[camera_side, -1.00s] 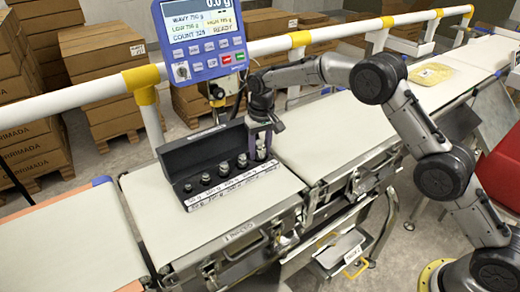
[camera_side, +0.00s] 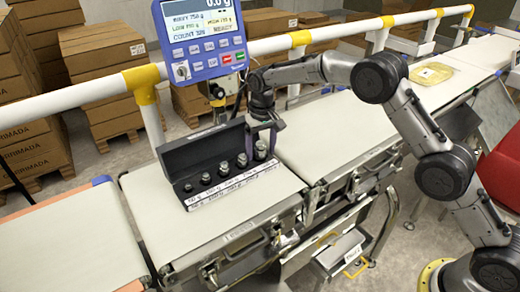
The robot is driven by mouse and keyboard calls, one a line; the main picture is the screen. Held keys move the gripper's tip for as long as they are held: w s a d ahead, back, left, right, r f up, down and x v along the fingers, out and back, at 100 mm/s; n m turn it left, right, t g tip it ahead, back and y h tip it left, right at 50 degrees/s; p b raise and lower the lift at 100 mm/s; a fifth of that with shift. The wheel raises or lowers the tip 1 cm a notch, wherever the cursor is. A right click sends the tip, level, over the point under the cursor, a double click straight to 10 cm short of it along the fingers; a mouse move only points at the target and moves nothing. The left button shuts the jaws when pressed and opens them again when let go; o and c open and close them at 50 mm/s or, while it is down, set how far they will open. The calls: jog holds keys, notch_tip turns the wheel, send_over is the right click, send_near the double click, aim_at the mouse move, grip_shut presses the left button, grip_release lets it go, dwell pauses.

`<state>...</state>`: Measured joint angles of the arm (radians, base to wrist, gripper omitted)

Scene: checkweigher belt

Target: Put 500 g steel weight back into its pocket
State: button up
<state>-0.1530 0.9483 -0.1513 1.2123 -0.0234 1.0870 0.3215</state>
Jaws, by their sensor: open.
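The black weight box (camera_side: 205,146) lies on the belt with its lid open at the back. A row of several steel weights stands in it, growing larger toward the right. The largest weight (camera_side: 261,151), apparently the 500 g one, stands upright at the right end of the row, in the end pocket. I cannot tell whether it sits fully down. My gripper (camera_side: 264,141) is open, just above and behind this weight at the box's right end. Its fingertips are partly hidden, and I cannot tell whether they touch the weight.
A labelled white strip (camera_side: 232,188) runs along the box front. The blue display panel (camera_side: 203,45) stands behind the box, near the white rail (camera_side: 100,88). The belt (camera_side: 335,130) right of the box is clear. A yellowish pack (camera_side: 437,74) lies farther along the line.

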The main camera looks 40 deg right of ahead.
aim_at(262, 145)
notch_tip(262, 145, up, 12)
jog(key=s+d+r+t, duration=0.1)
jog(key=s+d+r, duration=0.2)
jog(key=s+r, duration=0.5)
jog(key=s+d+r+n+t, duration=0.1)
jog(key=s+d+r, duration=0.1)
jog(key=s, duration=0.5)
jog(key=s+d+r+t, duration=0.1)
jog(key=s+r, duration=0.2)
jog(key=s, duration=0.3)
jog(key=s+d+f+t, duration=0.1)
jog(key=s+f, duration=0.3)
jog(key=s, duration=0.6)
jog(key=s+d+f+t, duration=0.1)
jog(key=s+f, duration=0.2)
jog(key=s, duration=0.7)
jog(key=shift+s+d+f+n, duration=0.25)
jog(key=shift+s+f+n, duration=0.1)
jog(key=shift+n, duration=0.05)
